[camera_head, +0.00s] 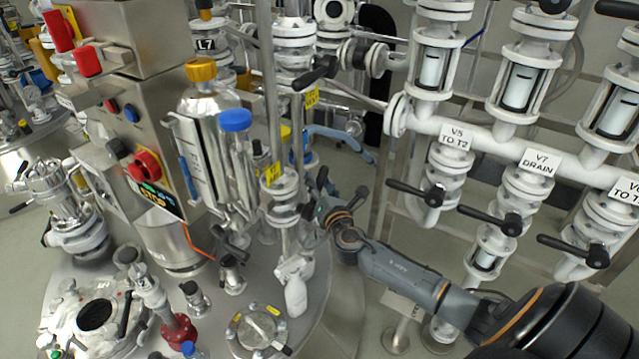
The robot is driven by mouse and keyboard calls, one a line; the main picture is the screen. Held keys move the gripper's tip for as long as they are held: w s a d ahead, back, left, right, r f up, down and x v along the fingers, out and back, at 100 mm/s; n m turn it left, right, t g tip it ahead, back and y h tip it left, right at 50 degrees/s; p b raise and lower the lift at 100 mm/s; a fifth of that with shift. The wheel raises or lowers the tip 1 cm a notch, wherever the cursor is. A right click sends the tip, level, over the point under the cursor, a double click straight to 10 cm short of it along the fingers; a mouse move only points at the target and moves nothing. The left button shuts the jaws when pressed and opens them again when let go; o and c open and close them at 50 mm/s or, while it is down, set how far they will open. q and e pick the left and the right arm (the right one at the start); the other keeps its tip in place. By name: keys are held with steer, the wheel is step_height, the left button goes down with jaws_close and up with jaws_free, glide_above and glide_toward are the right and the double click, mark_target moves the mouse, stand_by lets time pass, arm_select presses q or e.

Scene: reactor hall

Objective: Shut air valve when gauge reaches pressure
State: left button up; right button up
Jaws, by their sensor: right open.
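My right arm comes in from the lower right. My right gripper (322,208) is at its end, open, beside a vertical pipe with valve fittings (284,200) on the reactor lid. Dark gripper parts overlap the fittings, so I cannot tell whether they touch. A black-handled valve (315,74) with a yellow tag sits higher on the pipework. I cannot tell which valve is the air valve. My left gripper is not in view.
The steel reactor lid (215,335) carries several fittings and a round hatch (258,331). A steel control box (150,125) with a red button stands at left.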

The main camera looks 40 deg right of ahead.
steer(key=shift+c, duration=0.2)
jaws_close()
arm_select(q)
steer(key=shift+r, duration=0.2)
